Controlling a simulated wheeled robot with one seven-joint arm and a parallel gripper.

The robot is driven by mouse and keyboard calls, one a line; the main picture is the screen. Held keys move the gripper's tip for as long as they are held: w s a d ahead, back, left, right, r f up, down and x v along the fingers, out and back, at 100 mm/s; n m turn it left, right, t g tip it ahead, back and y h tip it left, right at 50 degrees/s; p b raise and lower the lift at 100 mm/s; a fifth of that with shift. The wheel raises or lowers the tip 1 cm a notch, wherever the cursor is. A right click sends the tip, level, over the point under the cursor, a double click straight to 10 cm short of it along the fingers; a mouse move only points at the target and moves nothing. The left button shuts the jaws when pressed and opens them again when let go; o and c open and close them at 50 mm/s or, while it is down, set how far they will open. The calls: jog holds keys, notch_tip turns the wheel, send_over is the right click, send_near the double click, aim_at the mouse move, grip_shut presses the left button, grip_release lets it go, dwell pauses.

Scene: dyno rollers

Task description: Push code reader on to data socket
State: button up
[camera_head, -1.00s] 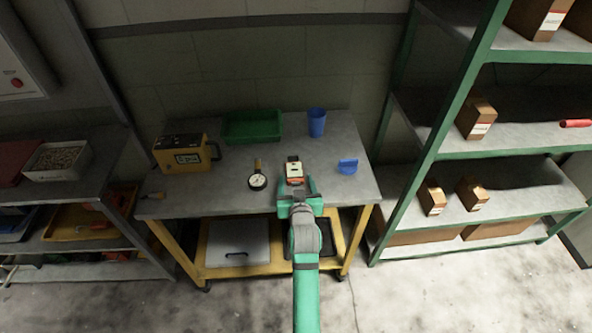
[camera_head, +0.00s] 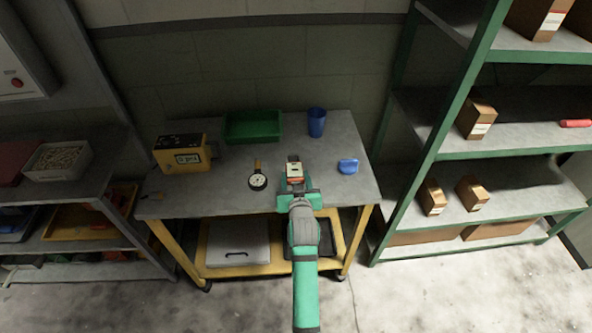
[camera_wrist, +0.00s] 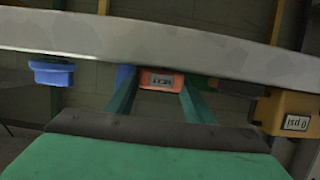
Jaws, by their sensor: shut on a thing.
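The code reader (camera_head: 295,175) is a small orange and white block with a dark part at its far end. It lies at the front middle of the grey bench. My gripper (camera_head: 295,186) is shut on its near end. In the wrist view, its orange face with a dark display (camera_wrist: 162,80) sits between my two green fingers (camera_wrist: 158,95). I cannot clearly tell the data socket apart in either view; the yellow box (camera_head: 180,154) with a small display stands at the bench's back left.
The grey bench (camera_head: 225,190) also holds a round dial gauge (camera_head: 257,181), a green bin (camera_head: 252,127), a blue cup (camera_head: 317,122) and a blue piece (camera_head: 348,166). A small tool lies at the left front corner. Green shelving (camera_head: 440,150) stands close on the right.

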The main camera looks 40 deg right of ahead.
jog(key=shift+r, duration=3)
